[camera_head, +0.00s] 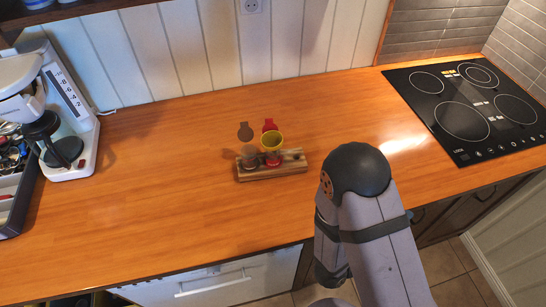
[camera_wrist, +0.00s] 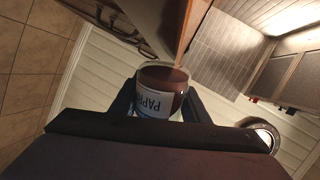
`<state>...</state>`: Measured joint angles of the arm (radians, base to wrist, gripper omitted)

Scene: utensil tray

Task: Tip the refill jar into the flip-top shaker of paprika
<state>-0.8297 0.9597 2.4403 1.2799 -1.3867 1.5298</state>
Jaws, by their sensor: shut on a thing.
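My gripper (camera_wrist: 158,100) is shut on the refill jar (camera_wrist: 153,104), a clear jar with dark red-brown contents and a white label reading "PAPR…". The gripper and jar do not show in the head view. There, a flip-top shaker with a red lid (camera_head: 269,125) standing open is in a wooden rack (camera_head: 271,172). A yellow ring or funnel-like piece (camera_head: 273,139) is at its mouth. A second shaker (camera_head: 249,155), brownish with an open brown lid (camera_head: 245,131), stands to its left. No shaker label is readable. My arm is right of the rack.
The rack has a dark hole (camera_head: 297,155) at its right end. A coffee maker (camera_head: 68,140) stands at the left, beside a utensil tray (camera_head: 12,190). A black cooktop (camera_head: 470,105) is at the right. The wooden counter (camera_head: 150,220) is clear around the rack.

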